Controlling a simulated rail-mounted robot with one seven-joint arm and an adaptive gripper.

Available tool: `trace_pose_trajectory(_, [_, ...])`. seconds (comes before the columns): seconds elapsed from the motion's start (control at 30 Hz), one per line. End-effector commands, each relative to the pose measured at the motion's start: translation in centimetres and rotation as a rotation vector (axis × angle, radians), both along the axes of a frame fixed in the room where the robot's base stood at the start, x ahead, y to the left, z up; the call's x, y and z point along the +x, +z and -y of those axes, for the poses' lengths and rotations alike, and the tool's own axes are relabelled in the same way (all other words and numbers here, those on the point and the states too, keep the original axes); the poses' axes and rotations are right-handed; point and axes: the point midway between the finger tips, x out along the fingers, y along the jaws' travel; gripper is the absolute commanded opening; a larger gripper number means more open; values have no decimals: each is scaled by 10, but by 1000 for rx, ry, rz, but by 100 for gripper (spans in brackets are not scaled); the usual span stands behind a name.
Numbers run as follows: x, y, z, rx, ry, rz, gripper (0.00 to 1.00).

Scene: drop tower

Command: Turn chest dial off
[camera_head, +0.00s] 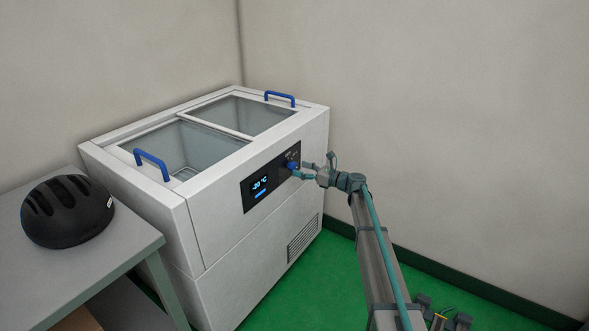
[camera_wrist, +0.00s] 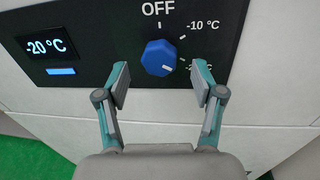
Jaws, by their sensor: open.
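The white chest freezer (camera_head: 235,255) stands against the corner, with a black control panel on its front. The blue dial (camera_wrist: 160,58) sits on that panel; its white pointer mark faces lower right, towards the partly hidden "-20 °C" mark. "OFF" is printed above the dial and "-10 °C" to its upper right. The lit display (camera_wrist: 47,47) reads "-20 °C". My gripper (camera_wrist: 161,86) is open, its two fingers apart on either side of and just below the dial in the wrist view. In the head view my gripper (camera_head: 303,170) is at the panel, close to the dial (camera_head: 292,165).
The freezer's glass lids have blue handles (camera_head: 152,163) on top. A grey table (camera_head: 110,252) with a black helmet (camera_head: 67,211) stands at the left. A vent grille (camera_head: 302,238) is low on the freezer front. Green floor lies to the right.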

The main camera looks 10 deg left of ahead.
Motion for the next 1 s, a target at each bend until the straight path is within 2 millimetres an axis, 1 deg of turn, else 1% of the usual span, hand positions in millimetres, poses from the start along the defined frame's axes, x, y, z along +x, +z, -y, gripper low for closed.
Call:
trace_pose_trajectory(0.03, [4,0,-9,0,2,0,68])
trace_pose_trajectory(0.1, [7,0,-17,0,1,0,68])
trace_pose_trajectory(0.23, [11,0,-27,0,0,0,68])
trace_pose_trajectory(0.4, [13,0,-33,0,0,0,68])
trace_pose_trajectory(0.63, [12,0,-33,0,0,0,68])
trace_pose_trajectory(0.87, [12,0,-33,0,0,1,29])
trace_pose_trajectory(0.9, [12,0,-33,0,0,1,23])
trace_pose_trajectory(1.0, [12,0,-33,0,1,1,7])
